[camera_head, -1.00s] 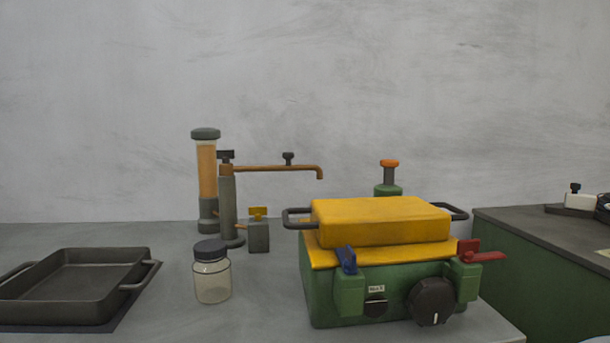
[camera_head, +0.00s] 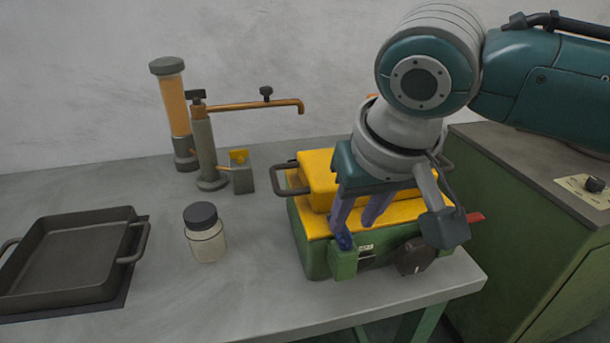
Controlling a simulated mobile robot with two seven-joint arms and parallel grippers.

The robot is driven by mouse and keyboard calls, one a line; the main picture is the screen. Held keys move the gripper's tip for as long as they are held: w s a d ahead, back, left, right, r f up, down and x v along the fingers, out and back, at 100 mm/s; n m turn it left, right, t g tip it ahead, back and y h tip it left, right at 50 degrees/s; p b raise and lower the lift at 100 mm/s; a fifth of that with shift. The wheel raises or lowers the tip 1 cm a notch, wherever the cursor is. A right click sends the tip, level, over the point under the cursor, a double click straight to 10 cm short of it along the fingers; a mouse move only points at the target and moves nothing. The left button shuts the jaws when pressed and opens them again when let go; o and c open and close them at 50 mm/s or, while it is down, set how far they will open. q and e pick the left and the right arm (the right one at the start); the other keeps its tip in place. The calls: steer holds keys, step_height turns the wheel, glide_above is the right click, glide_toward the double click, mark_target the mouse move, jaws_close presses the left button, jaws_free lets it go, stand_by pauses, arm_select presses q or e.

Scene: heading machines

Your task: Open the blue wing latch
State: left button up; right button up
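The blue wing latch (camera_head: 344,241) sits on the front left of the green machine (camera_head: 314,240), on top of a green bracket (camera_head: 343,262). Its upper part is largely covered by a finger of my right gripper (camera_head: 355,236). My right gripper comes down from above, in front of the yellow lid (camera_head: 318,177). Its two purple fingers are spread apart. The left finger is at the blue latch, and I cannot tell whether it touches. Nothing shows between the fingers. My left gripper is not in view.
A jar with a dark lid (camera_head: 204,235) stands left of the machine. A dark tray (camera_head: 75,260) lies at the far left. A tap with a copper spout (camera_head: 250,106) stands behind. The table (camera_head: 250,290) is clear in front of the jar.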

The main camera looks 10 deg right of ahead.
steer(key=shift+x, duration=1.35)
steer(key=shift+c, duration=0.4)
jaws_close()
